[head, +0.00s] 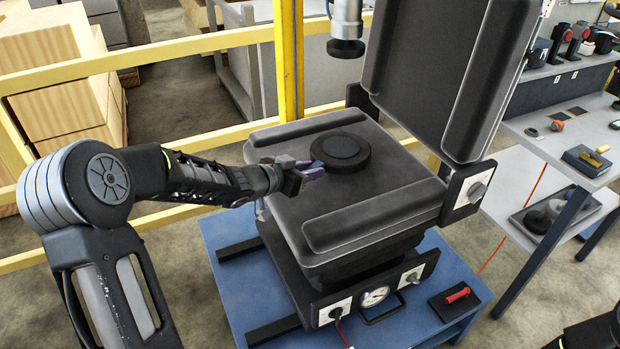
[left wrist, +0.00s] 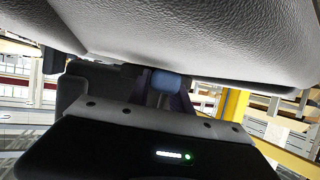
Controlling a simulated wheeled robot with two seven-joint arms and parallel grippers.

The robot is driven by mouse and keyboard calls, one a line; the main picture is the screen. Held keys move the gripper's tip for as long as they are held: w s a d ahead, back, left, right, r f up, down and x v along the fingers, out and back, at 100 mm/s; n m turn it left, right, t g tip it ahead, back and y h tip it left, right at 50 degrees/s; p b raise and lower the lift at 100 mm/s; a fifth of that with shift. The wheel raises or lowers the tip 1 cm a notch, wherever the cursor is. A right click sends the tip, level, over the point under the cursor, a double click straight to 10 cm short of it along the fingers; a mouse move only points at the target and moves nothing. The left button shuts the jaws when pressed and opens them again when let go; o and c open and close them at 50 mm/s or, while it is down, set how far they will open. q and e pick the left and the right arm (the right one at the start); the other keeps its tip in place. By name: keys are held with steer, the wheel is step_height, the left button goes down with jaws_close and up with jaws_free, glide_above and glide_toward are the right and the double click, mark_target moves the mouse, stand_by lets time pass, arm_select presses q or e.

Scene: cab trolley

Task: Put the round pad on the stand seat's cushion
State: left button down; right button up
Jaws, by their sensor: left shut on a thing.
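The round pad (head: 341,152) is a dark disc with a raised middle, over the back left part of the stand seat's cushion (head: 365,190). It looks level; I cannot tell whether it rests on the cushion or hangs just above it. My left gripper (head: 317,169) reaches in from the left, low over the cushion, and is shut on the pad's near left edge. In the left wrist view, the grey cushion (left wrist: 200,40) fills the top, close to my gripper's fingers (left wrist: 165,88); the pad cannot be made out there. My right gripper is out of view.
The seat's upright backrest (head: 440,70) stands behind right, and raised bolsters (head: 375,215) edge the cushion. A yellow post (head: 289,60) and rails stand behind. The seat is on a blue trolley (head: 225,240). Shelves with small parts (head: 575,130) are at right.

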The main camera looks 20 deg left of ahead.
arm_select(q)
steer(key=shift+f, duration=0.65)
steer(key=shift+f, duration=0.15)
steer(key=c, duration=1.6)
jaws_free()
steer(key=shift+f, duration=0.2)
steer(key=o, duration=0.4)
steer(key=shift+o, duration=0.2)
steer(key=shift+r, duration=0.1)
